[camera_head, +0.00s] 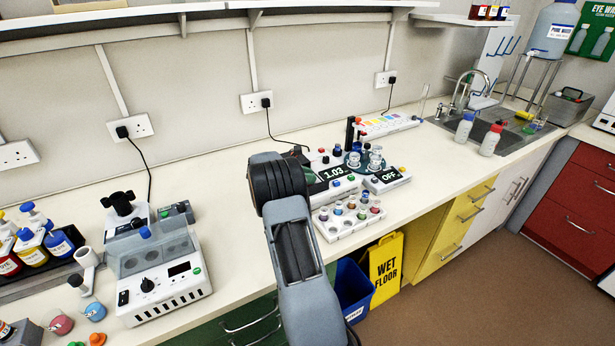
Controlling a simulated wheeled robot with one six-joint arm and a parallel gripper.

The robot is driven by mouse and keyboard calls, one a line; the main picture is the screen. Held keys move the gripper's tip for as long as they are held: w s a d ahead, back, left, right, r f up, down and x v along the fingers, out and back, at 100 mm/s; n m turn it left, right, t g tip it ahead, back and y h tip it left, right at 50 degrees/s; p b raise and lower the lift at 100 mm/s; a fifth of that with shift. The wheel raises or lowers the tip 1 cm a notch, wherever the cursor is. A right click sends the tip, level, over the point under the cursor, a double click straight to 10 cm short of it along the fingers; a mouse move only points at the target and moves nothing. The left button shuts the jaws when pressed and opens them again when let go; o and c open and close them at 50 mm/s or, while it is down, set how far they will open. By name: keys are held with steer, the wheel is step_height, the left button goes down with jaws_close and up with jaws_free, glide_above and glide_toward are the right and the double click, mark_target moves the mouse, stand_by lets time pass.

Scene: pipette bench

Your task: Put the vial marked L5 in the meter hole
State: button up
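No label is readable, so I cannot tell which vial is L5. Behind the rack stands a meter-like device with a display reading 1.03 (333,172); its left part is covered by my arm. To its right is a unit with a display reading OFF (389,176). I cannot make out a meter hole. My arm reaches up from the bottom and hides my gripper.
A white block device with a knob (165,293) stands at the left, beside a bottle tray. A colour-marked strip (388,123) lies behind the meter, and a sink (505,137) is at the right. A yellow wet-floor sign (386,268) and a blue bin (353,290) stand below.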

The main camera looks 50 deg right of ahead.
steer(key=o, duration=0.4)
steer(key=shift+o, duration=0.2)
steer(key=w+a+r+m+t+y+b, duration=0.1)
steer(key=a+r, duration=0.3)
steer(key=a, duration=0.4)
steer(key=w+a+r+m+t+y+b, duration=0.1)
steer(key=a+r, duration=0.3)
steer(key=a, duration=0.4)
steer(key=s+a+f+m+t+y, duration=0.1)
steer(key=s+a+m+t+y, duration=0.3)
steer(key=s+a, duration=0.5)
steer(key=s+a+f+m+t+y, duration=0.1)
steer(key=s+a+m+t+y, duration=0.3)
steer(key=s+a, duration=0.6)
steer(key=a+m+y, duration=0.2)
steer(key=a, duration=0.3)
steer(key=shift+a+m, duration=0.15)
steer(key=shift+m, duration=0.15)
